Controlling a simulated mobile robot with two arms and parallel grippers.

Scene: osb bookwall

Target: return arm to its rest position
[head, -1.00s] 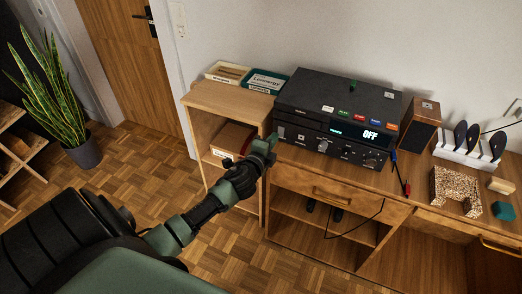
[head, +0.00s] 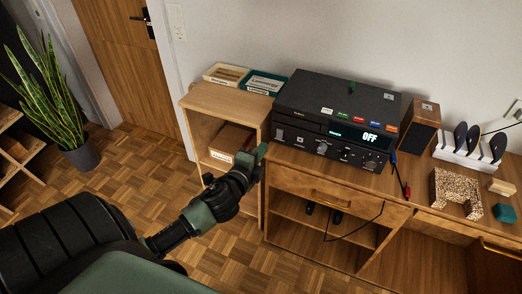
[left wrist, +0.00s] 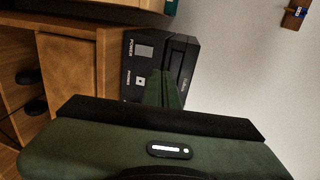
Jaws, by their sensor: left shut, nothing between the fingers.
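My left arm comes in from the lower left in the head view. My left gripper (head: 258,156) is shut and empty, in front of the small wooden side shelf and just left of the black device (head: 335,115) with the lit "OFF" display. My right gripper is not in view.
The wooden desk (head: 300,181) holds a wooden box (head: 420,122), a white rack (head: 466,157) and a speckled block (head: 457,190). Trays (head: 266,82) stand on the side shelf (head: 212,98). A potted plant (head: 82,156) is at left; parquet floor between is clear.

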